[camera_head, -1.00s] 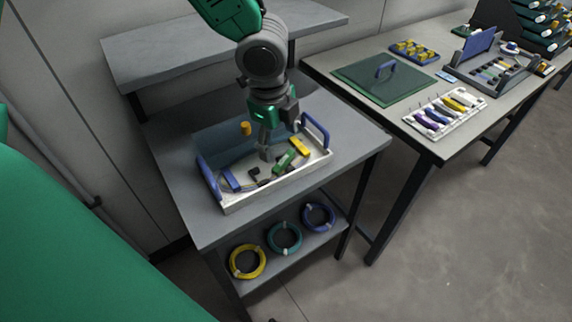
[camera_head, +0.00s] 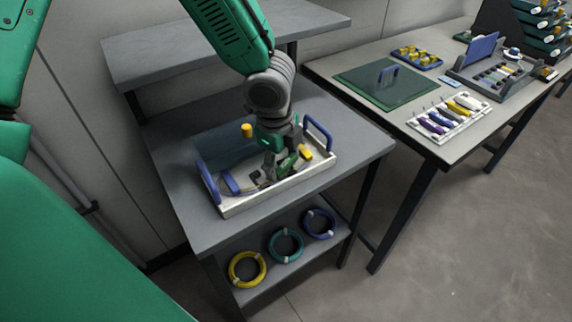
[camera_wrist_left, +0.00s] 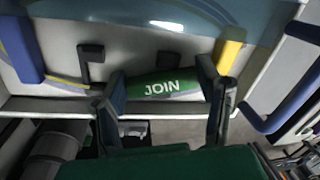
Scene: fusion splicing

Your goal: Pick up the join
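The join is a green piece with the white word JOIN (camera_wrist_left: 163,87), lying in the white tray (camera_wrist_left: 60,102) in the left wrist view. In the head view the join (camera_head: 287,163) shows as a green patch, partly hidden by the gripper. My left gripper (camera_head: 274,172) points down into the tray. In the left wrist view the two fingers of the left gripper (camera_wrist_left: 163,75) stand apart, one near each end of the join. I cannot tell whether they touch it. My right gripper is not in view.
The tray has blue handles (camera_head: 319,135) at its ends. A blue piece (camera_wrist_left: 20,50), a yellow piece (camera_wrist_left: 229,52) and black clips (camera_wrist_left: 91,62) lie near the join. Cable coils (camera_head: 247,268) sit on the shelf below. Another table with a green mat (camera_head: 375,88) stands at right.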

